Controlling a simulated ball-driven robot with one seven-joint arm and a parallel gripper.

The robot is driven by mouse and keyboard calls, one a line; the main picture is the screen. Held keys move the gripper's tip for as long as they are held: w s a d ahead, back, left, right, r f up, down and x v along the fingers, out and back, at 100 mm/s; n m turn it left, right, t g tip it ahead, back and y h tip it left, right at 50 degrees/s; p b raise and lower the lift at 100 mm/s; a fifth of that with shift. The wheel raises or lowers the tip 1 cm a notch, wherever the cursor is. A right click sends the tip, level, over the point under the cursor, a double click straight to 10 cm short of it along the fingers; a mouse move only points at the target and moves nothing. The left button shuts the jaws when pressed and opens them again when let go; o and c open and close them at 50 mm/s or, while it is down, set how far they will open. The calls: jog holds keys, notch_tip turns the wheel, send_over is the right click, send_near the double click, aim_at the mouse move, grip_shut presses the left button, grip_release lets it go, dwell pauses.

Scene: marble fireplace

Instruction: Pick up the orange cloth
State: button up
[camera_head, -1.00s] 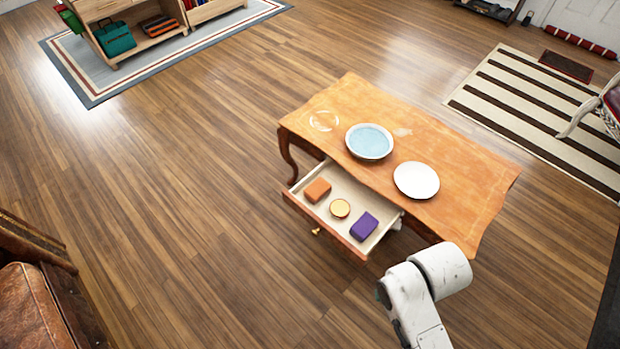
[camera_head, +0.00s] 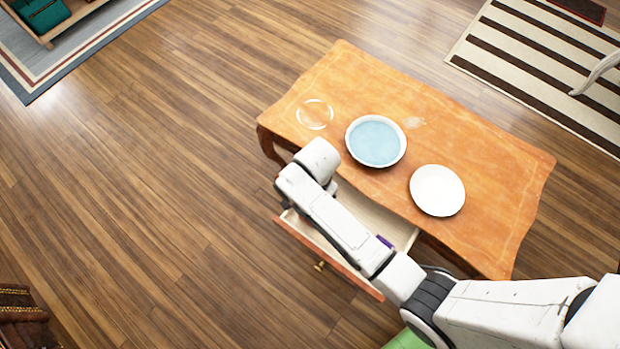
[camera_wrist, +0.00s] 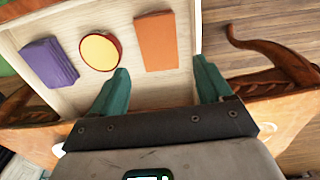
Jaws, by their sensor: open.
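The orange cloth (camera_wrist: 156,42) is a folded block lying in the open drawer (camera_wrist: 183,75), seen at the upper middle of the wrist view. In the head view my arm hides the cloth and most of the drawer (camera_head: 402,231). My gripper (camera_wrist: 161,80) is open, with its two green fingers apart and nothing between their tips. In the wrist picture the cloth appears just beyond the fingertips, between their lines. I cannot tell the height of the fingers above it.
In the drawer, a round yellow-topped tin (camera_wrist: 100,52) and a purple cloth (camera_wrist: 50,63) lie left of the orange one. The drawer wall (camera_wrist: 197,28) is close on the right. On the table (camera_head: 490,225) stand a blue-filled bowl (camera_head: 375,141) and a white plate (camera_head: 437,190).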

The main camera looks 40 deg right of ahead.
notch_tip(320, 180, down, 5)
jog(key=shift+w+r+b, duration=0.1)
jog(key=shift+b, duration=0.55)
jog(key=shift+s+d+f+b, duration=0.1)
jog(key=shift+f+b, duration=0.4)
jog(key=shift+f, duration=0.95)
jog(key=shift+s+f+b, duration=0.1)
jog(key=shift+f+b, duration=0.35)
jog(key=shift+f, duration=0.95)
jog(key=c, duration=0.7)
jog(key=shift+r, duration=0.1)
